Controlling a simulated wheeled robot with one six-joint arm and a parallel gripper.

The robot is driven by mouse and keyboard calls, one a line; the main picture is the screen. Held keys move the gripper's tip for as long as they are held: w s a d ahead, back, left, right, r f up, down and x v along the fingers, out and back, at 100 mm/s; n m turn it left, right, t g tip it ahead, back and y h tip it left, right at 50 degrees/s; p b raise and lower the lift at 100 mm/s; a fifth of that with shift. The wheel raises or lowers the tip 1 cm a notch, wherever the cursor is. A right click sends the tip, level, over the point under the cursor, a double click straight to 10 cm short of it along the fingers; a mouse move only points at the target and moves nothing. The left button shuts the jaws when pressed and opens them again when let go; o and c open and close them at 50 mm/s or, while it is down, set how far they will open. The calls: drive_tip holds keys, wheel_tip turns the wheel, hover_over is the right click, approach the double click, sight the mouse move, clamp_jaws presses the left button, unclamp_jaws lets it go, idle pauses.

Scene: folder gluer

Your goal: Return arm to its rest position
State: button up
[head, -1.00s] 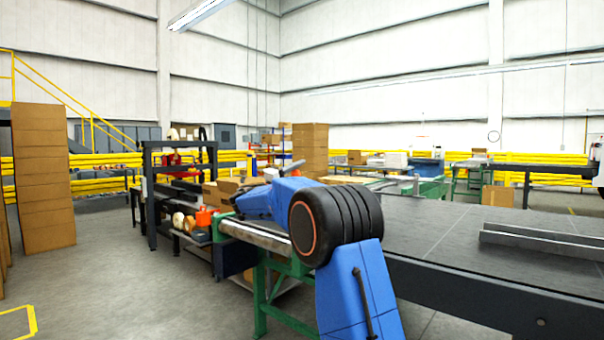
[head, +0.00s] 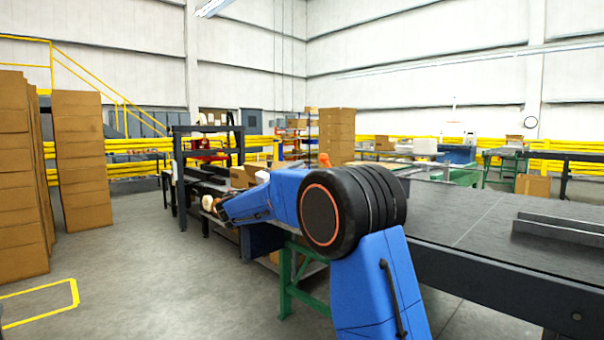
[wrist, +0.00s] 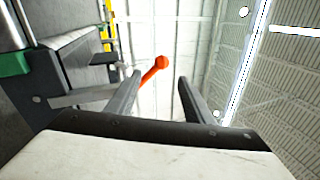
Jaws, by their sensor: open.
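My blue arm (head: 300,200) shows in the head view, bent at a large black joint, with its forearm reaching left in front of the work tables. The gripper itself cannot be made out in the head view. In the wrist view my gripper (wrist: 157,95) has its two grey fingers spread apart with nothing held between them. The wrist view looks toward the wall and roof, with the picture turned on its side. An orange rod with a round end (wrist: 155,68) shows beyond the fingers, apart from them as far as I can tell.
A long dark conveyor table (head: 470,230) fills the right. A green-legged stand (head: 287,285) is behind my arm. A dark frame (head: 182,190) stands farther back. Stacked cartons (head: 80,160) are at the left. The grey floor (head: 150,290) at front left is clear.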

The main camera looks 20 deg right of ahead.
idle(0.4)
drive_tip(key=s+d+f+m+g+y, duration=0.1)
drive_tip(key=s+d+f+m+y, duration=0.15)
drive_tip(key=s+f+m, duration=0.55)
drive_tip(key=s+d+f+m+g+y, duration=0.15)
drive_tip(key=s+m+y, duration=0.25)
drive_tip(key=s, duration=0.8)
drive_tip(key=s+d+f+m+g+y, duration=0.1)
drive_tip(key=s+f+m+y, duration=0.4)
drive_tip(key=s, duration=0.5)
drive_tip(key=s+a+f+m+t+y, duration=0.1)
drive_tip(key=s+a+f+m+y, duration=0.3)
drive_tip(key=s+a+f+m, duration=0.4)
drive_tip(key=s+a+f+m+t+y, duration=0.1)
drive_tip(key=s+a+f+m+y, duration=0.4)
drive_tip(key=s+a+f+m, duration=0.3)
drive_tip(key=shift+s+f+m, duration=1.2)
drive_tip(key=shift+s+m, duration=1)
drive_tip(key=shift+s, duration=1.1)
drive_tip(key=shift+d, duration=0.1)
